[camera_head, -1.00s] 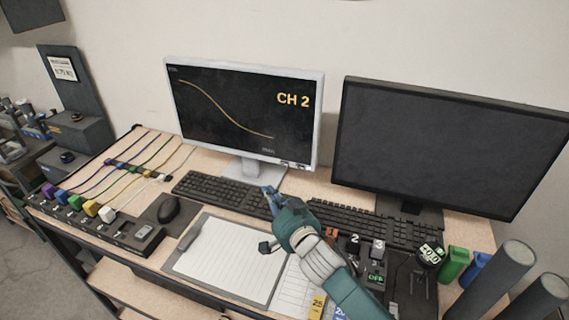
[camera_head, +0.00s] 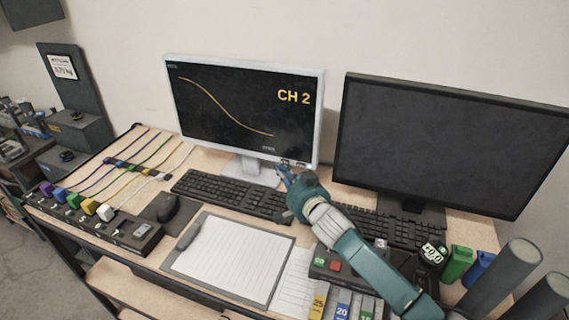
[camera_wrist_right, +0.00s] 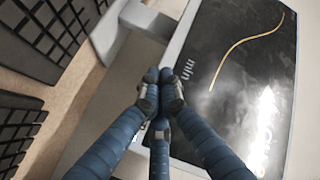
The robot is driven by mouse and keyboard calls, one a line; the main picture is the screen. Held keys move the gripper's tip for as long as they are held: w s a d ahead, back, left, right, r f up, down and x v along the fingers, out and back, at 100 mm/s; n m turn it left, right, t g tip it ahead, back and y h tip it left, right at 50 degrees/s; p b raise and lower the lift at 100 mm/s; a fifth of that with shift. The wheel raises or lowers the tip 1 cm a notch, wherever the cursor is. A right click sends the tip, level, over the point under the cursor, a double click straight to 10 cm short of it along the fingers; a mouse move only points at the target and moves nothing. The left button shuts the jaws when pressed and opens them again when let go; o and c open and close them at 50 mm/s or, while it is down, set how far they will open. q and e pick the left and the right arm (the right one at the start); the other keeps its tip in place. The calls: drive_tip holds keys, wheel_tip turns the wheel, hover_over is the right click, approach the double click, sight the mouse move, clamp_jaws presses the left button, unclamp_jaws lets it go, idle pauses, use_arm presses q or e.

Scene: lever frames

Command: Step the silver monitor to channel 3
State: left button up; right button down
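The silver monitor (camera_head: 215,103) stands at the back middle of the desk. Its screen is lit and reads CH 2 beside a falling yellow curve. Small buttons (camera_head: 301,164) sit on its lower right bezel. My right gripper (camera_head: 281,169) is just in front of that lower bezel, left of the buttons. In the right wrist view its blue fingers (camera_wrist_right: 160,76) are together with nothing between them, their tips over the monitor's lower edge. Whether they touch it I cannot tell. My left gripper does not show.
A dark, blank monitor (camera_head: 440,145) stands to the right. Keyboards (camera_head: 228,192) lie below both monitors. Green and blue containers (camera_head: 457,264) stand at the right. Coloured cables run on the left.

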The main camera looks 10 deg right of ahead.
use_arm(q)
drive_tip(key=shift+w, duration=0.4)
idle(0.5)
use_arm(e)
drive_tip(key=shift+w+d, duration=0.1)
idle(0.4)
drive_tip(key=shift+w+d, duration=0.15)
drive_tip(key=shift+w, duration=0.1)
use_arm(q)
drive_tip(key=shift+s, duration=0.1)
use_arm(e)
drive_tip(key=shift+w+d, duration=0.2)
drive_tip(key=shift+w, duration=0.1)
idle(0.8)
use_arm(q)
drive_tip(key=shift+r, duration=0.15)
use_arm(e)
drive_tip(key=shift+s+a, duration=0.1)
use_arm(q)
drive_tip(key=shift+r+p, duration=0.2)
drive_tip(key=shift+p, duration=0.15)
use_arm(e)
drive_tip(key=shift+s+a, duration=0.3)
drive_tip(key=shift+s, duration=0.25)
